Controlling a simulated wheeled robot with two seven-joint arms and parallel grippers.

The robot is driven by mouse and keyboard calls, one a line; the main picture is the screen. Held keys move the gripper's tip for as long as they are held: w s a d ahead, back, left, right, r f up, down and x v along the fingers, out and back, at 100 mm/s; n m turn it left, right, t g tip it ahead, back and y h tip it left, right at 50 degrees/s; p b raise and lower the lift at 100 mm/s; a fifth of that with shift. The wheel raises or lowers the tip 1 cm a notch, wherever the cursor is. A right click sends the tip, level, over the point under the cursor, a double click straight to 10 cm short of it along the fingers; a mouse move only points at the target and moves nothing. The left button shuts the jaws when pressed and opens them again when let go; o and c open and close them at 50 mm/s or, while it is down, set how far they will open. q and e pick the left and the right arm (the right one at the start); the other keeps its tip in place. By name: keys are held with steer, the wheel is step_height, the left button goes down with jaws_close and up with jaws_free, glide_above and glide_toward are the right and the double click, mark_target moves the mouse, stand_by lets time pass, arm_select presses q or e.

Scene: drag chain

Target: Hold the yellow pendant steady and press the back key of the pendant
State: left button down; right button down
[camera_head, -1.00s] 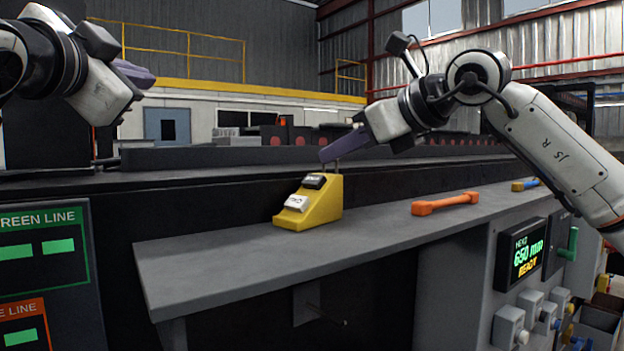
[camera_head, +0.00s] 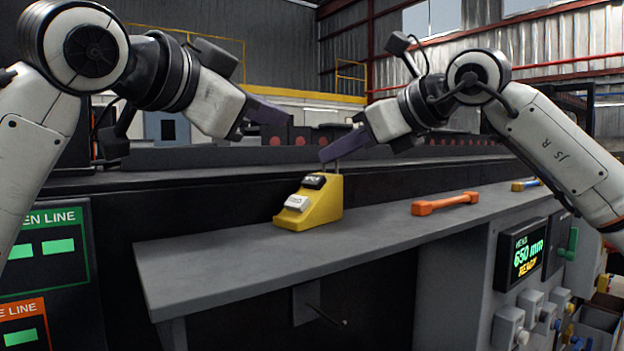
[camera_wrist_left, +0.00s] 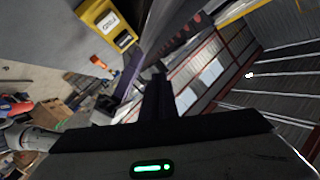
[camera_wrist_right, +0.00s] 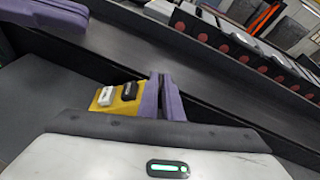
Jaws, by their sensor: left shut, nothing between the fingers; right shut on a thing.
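The yellow pendant (camera_head: 322,207) stands upright on the grey shelf, with a black key (camera_head: 314,181) higher up its sloped face and a white key (camera_head: 297,202) lower down. The pendant also shows in the left wrist view (camera_wrist_left: 97,14) and the right wrist view (camera_wrist_right: 122,106). My right gripper (camera_head: 326,158) is shut on the pendant's upper back part; the fingers hide the gripped spot. My left gripper (camera_head: 285,122) is shut and empty, above and to the left of the pendant, apart from it. The lettering on the keys is too small to read surely.
The grey shelf (camera_head: 200,265) is clear to the left of the pendant. An orange handle (camera_head: 445,203) lies to its right, with a blue-and-yellow item (camera_head: 525,185) beyond. A dark ledge runs behind. A display (camera_head: 527,256) reads 650 mm READY.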

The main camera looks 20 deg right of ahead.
arm_select(q)
glide_above(302, 196)
steer(key=shift+s+a+f, duration=0.1)
steer(key=shift+a+f, duration=0.05)
steer(key=shift+f, duration=1)
steer(key=shift+a+f, duration=0.15)
steer(key=shift+f, duration=1)
steer(key=shift+s+a+f, duration=0.1)
steer(key=shift+a+f, duration=0.05)
steer(key=shift+f, duration=1)
steer(key=shift+w, duration=0.1)
steer(key=shift+w+d+f, duration=0.1)
steer(key=shift+d+f, duration=0.1)
steer(key=shift+f, duration=0.15)
steer(key=shift+w+d+f, duration=0.2)
steer(key=shift+d+f, duration=0.1)
steer(key=shift+f, duration=0.2)
steer(key=shift+s+a+r, duration=0.3)
steer(key=shift+a+r, duration=0.25)
steer(key=shift+r, duration=0.25)
steer(key=a+r, duration=0.1)
steer(key=s+r, duration=0.1)
steer(key=a+r, duration=0.1)
steer(key=r, duration=0.1)
steer(key=shift+s+a, duration=0.3)
steer(key=shift+s, duration=0.05)
